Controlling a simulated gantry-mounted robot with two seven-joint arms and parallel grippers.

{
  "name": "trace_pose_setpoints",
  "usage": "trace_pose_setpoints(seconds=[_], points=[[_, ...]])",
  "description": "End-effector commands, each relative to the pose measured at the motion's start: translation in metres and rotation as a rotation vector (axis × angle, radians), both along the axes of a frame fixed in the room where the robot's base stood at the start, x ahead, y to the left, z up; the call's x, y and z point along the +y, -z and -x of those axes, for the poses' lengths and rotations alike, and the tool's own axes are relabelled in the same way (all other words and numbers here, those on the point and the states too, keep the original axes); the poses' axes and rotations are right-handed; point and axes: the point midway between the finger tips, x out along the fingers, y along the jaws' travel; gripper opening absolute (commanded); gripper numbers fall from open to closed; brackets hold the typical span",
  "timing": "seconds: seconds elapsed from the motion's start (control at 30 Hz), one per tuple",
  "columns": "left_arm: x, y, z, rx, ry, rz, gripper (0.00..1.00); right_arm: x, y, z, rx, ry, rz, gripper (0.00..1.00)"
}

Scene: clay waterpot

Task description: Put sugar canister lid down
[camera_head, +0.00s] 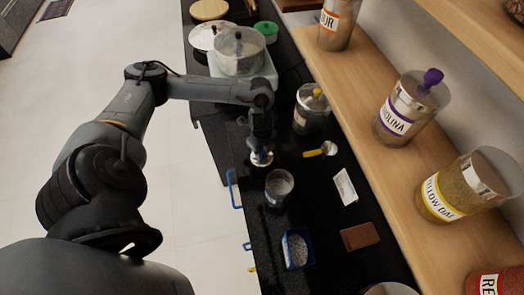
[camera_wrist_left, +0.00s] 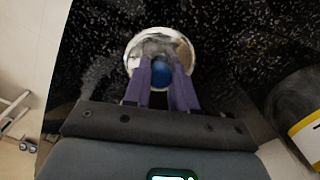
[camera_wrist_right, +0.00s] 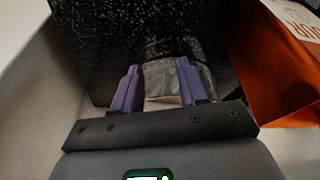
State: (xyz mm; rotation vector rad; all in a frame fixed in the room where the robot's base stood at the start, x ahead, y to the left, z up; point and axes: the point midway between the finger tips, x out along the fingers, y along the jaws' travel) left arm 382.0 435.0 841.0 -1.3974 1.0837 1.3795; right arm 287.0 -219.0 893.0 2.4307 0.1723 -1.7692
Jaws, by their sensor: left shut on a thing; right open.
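The silvery round lid (camera_wrist_left: 135,50) has a blue knob (camera_wrist_left: 161,73). My left gripper (camera_wrist_left: 161,66) is shut on the knob, its purple fingers on either side. In the head view the lid (camera_head: 262,160) is under my left gripper (camera_head: 260,150), close over the black counter; I cannot tell whether it touches. An open canister (camera_head: 279,186) with whitish contents stands just below it in the picture. My right gripper (camera_wrist_right: 158,82) shows only in its own wrist view, open, with a greyish, see-through thing beyond its fingers.
A yellow-knobbed jar (camera_head: 311,108), a yellow-handled scoop (camera_head: 313,153), a white card (camera_head: 345,187), a blue tub (camera_head: 295,250) and a brown block (camera_head: 360,235) are on the counter. Pots (camera_head: 240,50) stand at the far end. Labelled jars (camera_head: 397,115) line the wooden shelf.

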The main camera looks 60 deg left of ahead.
Motion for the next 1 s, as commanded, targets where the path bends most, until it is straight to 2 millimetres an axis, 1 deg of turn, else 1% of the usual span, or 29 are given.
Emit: trace_pose_setpoints(seconds=[0.13,0.17,0.3,0.57,0.67,0.77,0.83,1.0], points=[[0.0,0.003,0.0,0.001,0.0,0.0,0.0,0.001,0.001,0.0,-0.001,0.001,-0.003,0.43],[0.0,0.002,0.0,0.0,0.0,0.0,0.3,0.001,0.0,0.0,-0.001,0.001,-0.003,0.43],[0.0,0.002,0.0,0.0,0.0,0.0,0.51,0.001,0.0,0.0,0.0,0.004,-0.005,0.43],[0.0,0.002,0.0,0.0,0.0,0.0,0.51,0.002,0.0,0.0,-0.001,0.005,-0.009,0.43],[0.0,-0.002,0.0,-0.001,0.001,0.0,0.51,0.002,-0.001,0.0,-0.001,0.005,-0.009,0.43],[0.0,-0.01,0.0,-0.002,0.002,-0.001,0.51,0.002,-0.003,0.0,-0.001,0.006,-0.008,0.43],[0.0,-0.019,-0.001,-0.002,0.002,-0.001,0.51,0.002,-0.005,0.0,-0.001,0.006,-0.008,0.43],[0.0,-0.049,0.0,-0.003,0.002,-0.001,0.51,0.002,-0.012,0.0,0.0,0.004,-0.007,0.43]])
